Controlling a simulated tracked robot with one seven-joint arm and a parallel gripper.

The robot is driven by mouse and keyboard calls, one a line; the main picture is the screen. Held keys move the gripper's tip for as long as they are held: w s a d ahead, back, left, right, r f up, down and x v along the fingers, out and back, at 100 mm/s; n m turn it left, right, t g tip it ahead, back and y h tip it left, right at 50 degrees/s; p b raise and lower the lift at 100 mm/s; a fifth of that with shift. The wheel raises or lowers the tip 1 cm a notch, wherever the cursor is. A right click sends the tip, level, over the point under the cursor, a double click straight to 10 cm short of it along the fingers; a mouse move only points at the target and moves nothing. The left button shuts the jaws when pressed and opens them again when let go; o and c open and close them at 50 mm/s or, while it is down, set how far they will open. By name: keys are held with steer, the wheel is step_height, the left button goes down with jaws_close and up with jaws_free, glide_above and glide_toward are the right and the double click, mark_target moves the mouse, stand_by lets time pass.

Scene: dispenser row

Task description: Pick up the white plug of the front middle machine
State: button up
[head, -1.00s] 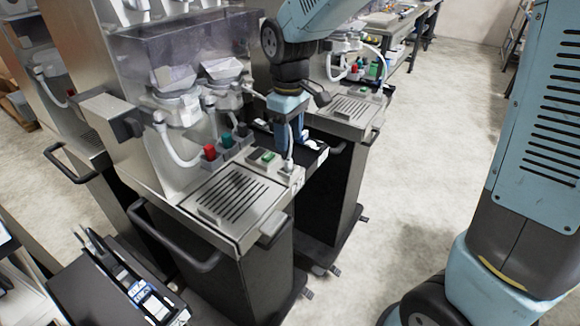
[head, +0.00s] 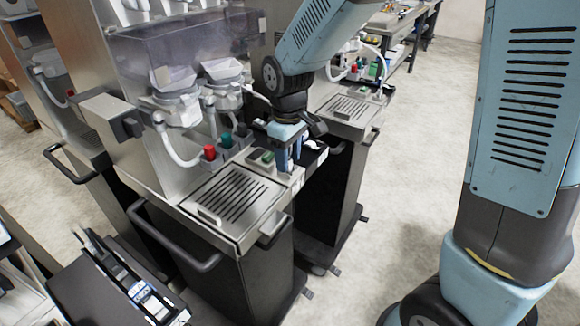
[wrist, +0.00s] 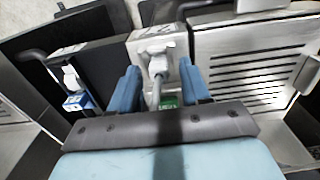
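The front middle machine (head: 240,200) is a steel unit with a slotted drip tray. Its white plug (wrist: 157,60) sits in a pale socket block at the tray's side in the wrist view, its grey-white cord running down between my fingers. My gripper (wrist: 159,68) is open, with one blue fingertip on each side of the plug and visible gaps to both. In the head view my gripper (head: 288,168) points down at the machine's right front corner, beside the green switch (head: 267,157). The fingers largely hide the plug there.
Red and green knobs (head: 209,152) stand just left of my gripper. Another white plug (wrist: 71,77) with a blue-and-white part lies on the black surface at left in the wrist view. Another machine (head: 350,108) stands behind.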

jaws_close()
steer(key=shift+r, duration=0.15)
stand_by(0.4)
steer(key=shift+r, duration=0.35)
step_height(320, 180, up, 3)
steer(key=shift+f, duration=0.2)
steer(key=s+d+r, duration=0.6)
steer(key=s+r, duration=0.3)
steer(key=s, duration=0.3)
steer(key=shift+s+d+r, duration=0.15)
steer(key=shift+d+r, duration=0.1)
steer(key=shift+d, duration=0.1)
steer(key=shift+r, duration=1.05)
stand_by(0.4)
